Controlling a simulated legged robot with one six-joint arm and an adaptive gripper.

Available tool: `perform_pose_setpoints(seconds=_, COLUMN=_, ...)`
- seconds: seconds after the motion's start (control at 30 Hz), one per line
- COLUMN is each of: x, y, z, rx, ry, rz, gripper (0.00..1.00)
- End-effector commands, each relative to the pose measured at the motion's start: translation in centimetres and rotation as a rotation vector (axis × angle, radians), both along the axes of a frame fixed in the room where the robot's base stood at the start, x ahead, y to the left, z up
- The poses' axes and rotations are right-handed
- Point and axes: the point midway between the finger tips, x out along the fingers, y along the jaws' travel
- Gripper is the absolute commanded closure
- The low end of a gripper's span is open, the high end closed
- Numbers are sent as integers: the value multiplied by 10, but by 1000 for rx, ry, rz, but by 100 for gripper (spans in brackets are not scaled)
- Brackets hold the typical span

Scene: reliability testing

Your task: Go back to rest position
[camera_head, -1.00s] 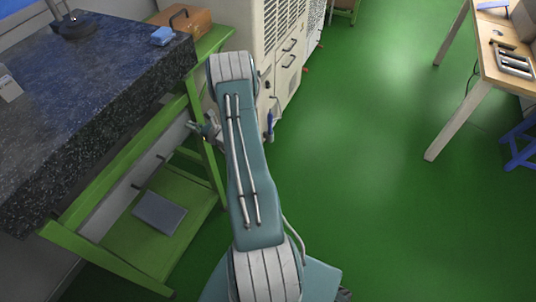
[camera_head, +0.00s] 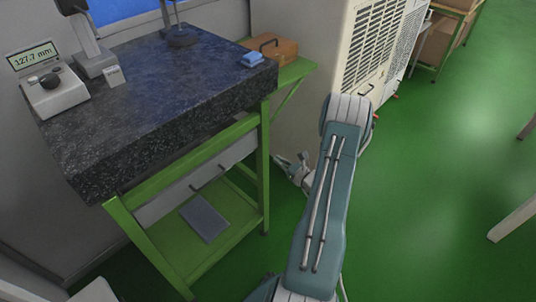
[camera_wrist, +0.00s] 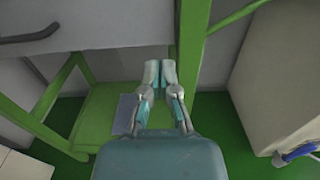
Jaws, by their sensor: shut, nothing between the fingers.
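My gripper (camera_wrist: 160,78) is in the middle of the wrist view, with its two fingertips close together and nothing held between them. In the head view my gripper (camera_head: 303,160) shows small, partly behind my arm, beside the green bench leg. The fingers point toward the green frame of the bench (camera_head: 262,165). I cannot tell whether they touch it. My teal arm stands raised in the lower right middle of the head view.
A dark granite slab (camera_head: 150,120) tops the bench, carrying a measuring device (camera_head: 52,92) and a blue cloth (camera_head: 251,59). A brown wooden case (camera_head: 275,50) sits behind. A beige cabinet (camera_head: 345,50) stands close to my arm.

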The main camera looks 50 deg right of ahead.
Motion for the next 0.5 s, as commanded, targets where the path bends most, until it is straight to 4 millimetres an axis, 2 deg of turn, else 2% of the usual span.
perform_pose_setpoints(seconds=0.1, x=-19, y=1, z=0, rx=-1, ry=1, rz=-2, gripper=100)
perform_pose_setpoints(seconds=0.2, x=-27, y=2, z=1, rx=-2, ry=1, rz=-1, gripper=100)
perform_pose_setpoints(seconds=0.5, x=-29, y=4, z=3, rx=-6, ry=0, rz=10, gripper=100)
